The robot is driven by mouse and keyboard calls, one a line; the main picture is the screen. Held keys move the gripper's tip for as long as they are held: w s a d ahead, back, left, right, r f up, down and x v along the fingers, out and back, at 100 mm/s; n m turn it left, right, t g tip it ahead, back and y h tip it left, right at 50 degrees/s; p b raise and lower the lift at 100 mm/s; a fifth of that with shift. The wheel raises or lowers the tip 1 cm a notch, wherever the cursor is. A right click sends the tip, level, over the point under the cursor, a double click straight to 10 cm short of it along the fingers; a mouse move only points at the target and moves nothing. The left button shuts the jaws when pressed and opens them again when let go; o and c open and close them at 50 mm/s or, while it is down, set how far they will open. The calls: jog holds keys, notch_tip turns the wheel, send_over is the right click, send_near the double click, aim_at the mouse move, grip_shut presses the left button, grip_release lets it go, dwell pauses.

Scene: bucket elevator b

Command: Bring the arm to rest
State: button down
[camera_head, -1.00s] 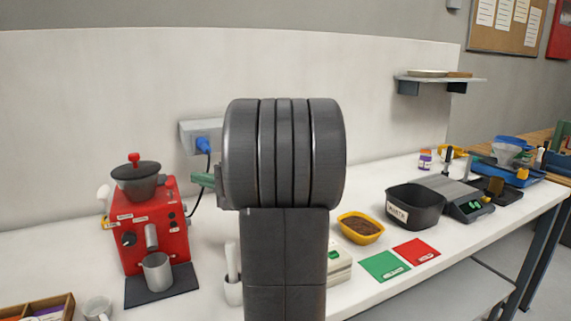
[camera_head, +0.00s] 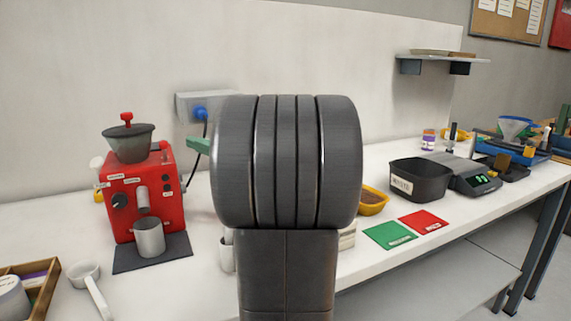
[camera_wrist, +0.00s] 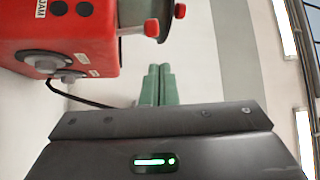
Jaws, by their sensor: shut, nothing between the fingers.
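My gripper (camera_wrist: 156,85) shows in the wrist view as two green fingers side by side, closed together with nothing between them. A small green part of it (camera_head: 199,145) also shows in the head view, left of my dark arm, which fills the middle of that picture and hides part of the bench. In the wrist view the red machine (camera_wrist: 105,45) is at the upper left, apart from the fingers. In the head view the red machine (camera_head: 147,200) stands on the bench to the left of my arm.
A metal cup (camera_head: 149,238) stands before the machine. A wooden box (camera_head: 40,290) and a white scoop (camera_head: 88,280) lie at front left. A yellow bowl (camera_head: 375,201), green card (camera_head: 390,236), red card (camera_head: 423,222), black bin (camera_head: 420,182) and scale (camera_head: 475,178) are on the right. A shelf (camera_head: 440,62) hangs behind.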

jog(key=s+r+b+v, duration=0.1)
jog(key=r+v, duration=0.1)
jog(key=v, duration=0.7)
jog(key=w+a+m+h+p, duration=0.1)
jog(key=w+a+p, duration=0.4)
jog(key=a+p, duration=0.2)
jog(key=shift+a+r, duration=0.4)
jog(key=shift+a, duration=0.45)
jog(key=shift+w+p, duration=0.1)
jog(key=shift+p, duration=0.45)
jog(key=p, duration=0.2)
jog(key=m+h+p, duration=0.1)
jog(key=p, duration=0.1)
jog(key=shift+w+a+r, duration=0.1)
jog(key=shift+w+a, duration=0.05)
jog(key=shift+w, duration=0.1)
jog(key=p, duration=0.3)
jog(key=m+g+h+p, duration=0.1)
jog(key=p, duration=0.2)
jog(key=shift+w+a+r+m, duration=0.15)
jog(key=shift+r+m, duration=0.05)
jog(key=shift+m, duration=0.1)
jog(key=h+p, duration=0.1)
jog(key=p, duration=0.4)
jog(key=shift+r+m, duration=0.15)
jog(key=shift+m, duration=0.25)
